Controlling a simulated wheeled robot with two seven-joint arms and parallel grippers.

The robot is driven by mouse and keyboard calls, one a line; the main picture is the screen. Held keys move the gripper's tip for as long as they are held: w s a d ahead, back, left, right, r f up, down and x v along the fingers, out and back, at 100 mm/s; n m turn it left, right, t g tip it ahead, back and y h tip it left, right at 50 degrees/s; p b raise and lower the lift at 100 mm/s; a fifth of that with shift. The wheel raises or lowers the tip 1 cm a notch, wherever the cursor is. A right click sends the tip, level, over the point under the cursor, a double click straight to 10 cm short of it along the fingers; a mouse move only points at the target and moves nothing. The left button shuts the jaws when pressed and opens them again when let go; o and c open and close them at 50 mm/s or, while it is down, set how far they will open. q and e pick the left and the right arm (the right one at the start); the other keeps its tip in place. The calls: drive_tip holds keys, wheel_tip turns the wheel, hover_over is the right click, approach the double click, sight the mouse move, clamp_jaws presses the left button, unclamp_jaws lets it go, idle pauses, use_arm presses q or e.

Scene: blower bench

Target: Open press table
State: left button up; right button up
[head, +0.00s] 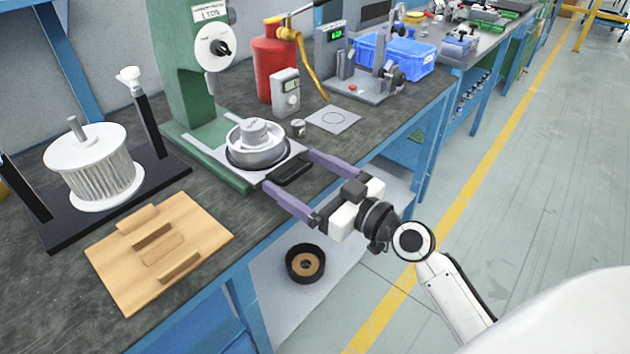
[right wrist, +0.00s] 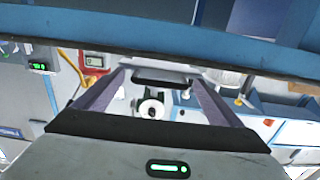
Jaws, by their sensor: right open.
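The green arbor press (head: 176,70) stands on the bench at the back, with a white dial marked 1 TON above it. Its grey sliding table (head: 268,172) sits at the press base and carries a round metal part (head: 256,145). A black handle (head: 291,173) is on the table's front edge; it also shows in the right wrist view (right wrist: 162,77). My right gripper (head: 288,168) is open, its two purple fingers on either side of the handle. I cannot tell whether they touch it. My left gripper is not in view.
A wooden fixture board (head: 160,250) and a white finned rotor (head: 92,165) on a black stand are at the left. A red cylinder (head: 275,62), a small gauge box (head: 285,92) and a blue bin (head: 396,55) stand behind. A black ring part (head: 305,263) lies on the lower shelf.

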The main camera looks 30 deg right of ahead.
use_arm(q)
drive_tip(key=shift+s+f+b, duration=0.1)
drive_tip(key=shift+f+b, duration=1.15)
drive_tip(key=shift+b, duration=0.15)
use_arm(e)
drive_tip(key=v, duration=0.9)
drive_tip(key=shift+s+d, duration=0.15)
drive_tip(key=shift+s, duration=0.15)
drive_tip(key=shift+r, duration=0.1)
use_arm(q)
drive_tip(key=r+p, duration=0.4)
drive_tip(key=p, duration=0.1)
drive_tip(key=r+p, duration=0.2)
drive_tip(key=p, duration=0.1)
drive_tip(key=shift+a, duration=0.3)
use_arm(e)
drive_tip(key=s+a+f+g+h, duration=0.1)
drive_tip(key=s+a+f+g, duration=0.2)
drive_tip(key=f, duration=0.5)
drive_tip(key=s+a+f+m+g+h, duration=0.1)
drive_tip(key=s+a+f+g, duration=0.1)
drive_tip(key=s+a+f, duration=0.3)
drive_tip(key=s+a+f+g+h, duration=0.1)
drive_tip(key=s+a+f+g, duration=0.2)
drive_tip(key=s+f, duration=0.3)
wheel_tip(320, 180, down, 5)
drive_tip(key=shift+a+g, duration=0.3)
drive_tip(key=shift+a, duration=0.25)
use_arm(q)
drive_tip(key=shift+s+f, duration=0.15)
